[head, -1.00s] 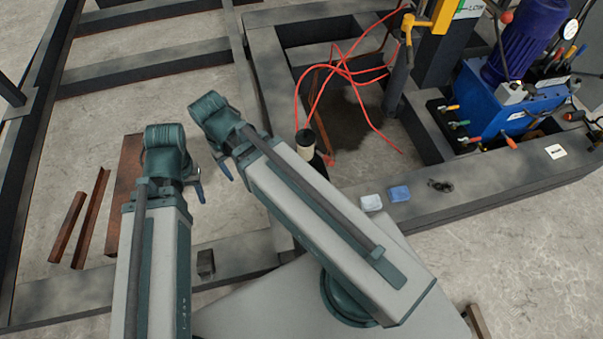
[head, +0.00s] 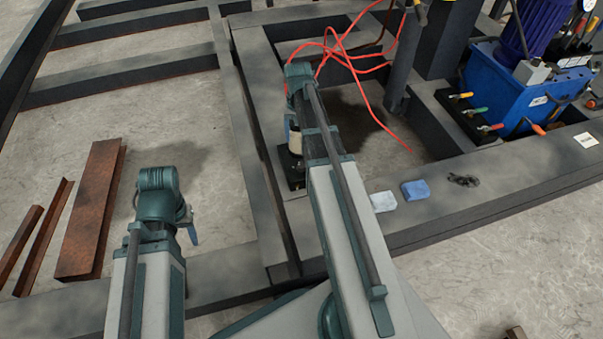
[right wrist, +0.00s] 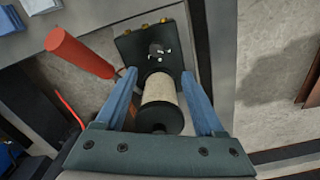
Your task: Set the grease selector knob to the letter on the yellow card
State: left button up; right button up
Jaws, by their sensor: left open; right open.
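A cream cylinder with a black end cap (right wrist: 160,97) stands on a black base plate (right wrist: 135,45) with small yellow parts along its edge. It also shows in the head view (head: 295,141), partly behind my right arm. A dark round part with pale marks lies beyond the cylinder; I cannot read any letter. My right gripper (right wrist: 160,74) is open, its blue fingers on either side of the cylinder; contact cannot be told. My left gripper (head: 190,228) is open and empty above the floor, near the frame beam. I cannot make out a yellow card.
A red handle (right wrist: 80,53) sits close beside my right gripper's finger. Red hoses (head: 350,60) loop behind. A white cloth (head: 384,201) and blue cloth (head: 415,190) lie on the beam. A blue pump unit (head: 515,88) stands right; a rusty plate (head: 92,205) lies left.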

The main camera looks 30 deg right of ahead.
aim_at(302, 165)
jog(key=shift+d+f, duration=0.4)
jog(key=shift+d, duration=0.2)
notch_tip(302, 165, down, 14)
jog(key=b, duration=1.4)
jog(key=shift+r, duration=0.1)
grip_shut()
